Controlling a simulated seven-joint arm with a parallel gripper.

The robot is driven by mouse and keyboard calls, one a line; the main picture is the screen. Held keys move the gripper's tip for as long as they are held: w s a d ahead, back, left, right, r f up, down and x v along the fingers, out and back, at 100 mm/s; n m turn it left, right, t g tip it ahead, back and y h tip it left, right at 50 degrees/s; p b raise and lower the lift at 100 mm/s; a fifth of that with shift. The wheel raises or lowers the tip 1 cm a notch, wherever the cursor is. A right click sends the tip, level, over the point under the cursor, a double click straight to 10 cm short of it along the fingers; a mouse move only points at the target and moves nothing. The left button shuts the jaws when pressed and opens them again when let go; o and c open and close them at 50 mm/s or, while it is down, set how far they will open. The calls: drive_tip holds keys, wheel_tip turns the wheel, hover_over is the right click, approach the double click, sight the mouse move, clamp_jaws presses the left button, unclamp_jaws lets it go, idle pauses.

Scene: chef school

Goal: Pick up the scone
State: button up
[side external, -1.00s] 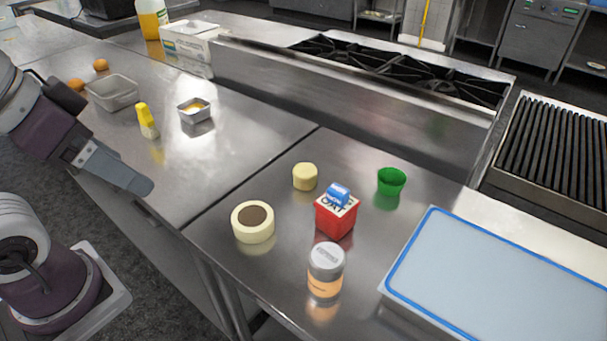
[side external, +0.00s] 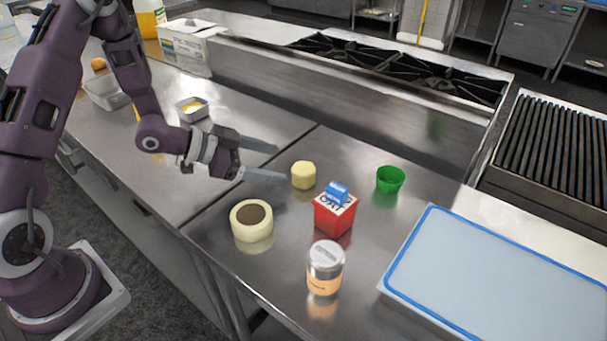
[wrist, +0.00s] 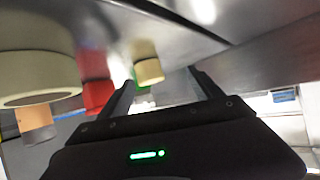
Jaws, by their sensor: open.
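The scone, a small pale yellow round piece (side external: 304,175), stands on the steel counter in the side view. In the wrist view the scone (wrist: 148,70) shows blurred, ahead of my fingers and left of the middle of the gap. My gripper (side external: 280,165) is open and empty, its two fingers pointing right toward the scone, just left of it in the side view. The open fingers (wrist: 161,80) also show in the wrist view. I cannot tell whether a finger touches the scone, but it does not look gripped.
A cream round container with a brown top (side external: 252,220), a red carton (side external: 335,215), a silver-lidded jar (side external: 325,267) and a green cup (side external: 390,180) stand nearby. A blue-rimmed tray (side external: 490,280) lies at right. The stove's steel side (side external: 350,125) rises behind.

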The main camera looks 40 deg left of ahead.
sight(292, 170)
drive_tip(key=shift+s+d+f+h, duration=0.4)
drive_tip(key=shift+d+f+h, duration=0.1)
drive_tip(key=shift+d+h, duration=0.3)
drive_tip(key=x, duration=0.4)
drive_tip(key=r+x, duration=0.1)
drive_tip(key=x, duration=0.1)
drive_tip(key=shift+w+d+f, duration=0.15)
drive_tip(key=shift+w+d, duration=0.2)
drive_tip(key=shift+w, duration=0.1)
drive_tip(key=c, duration=1.4)
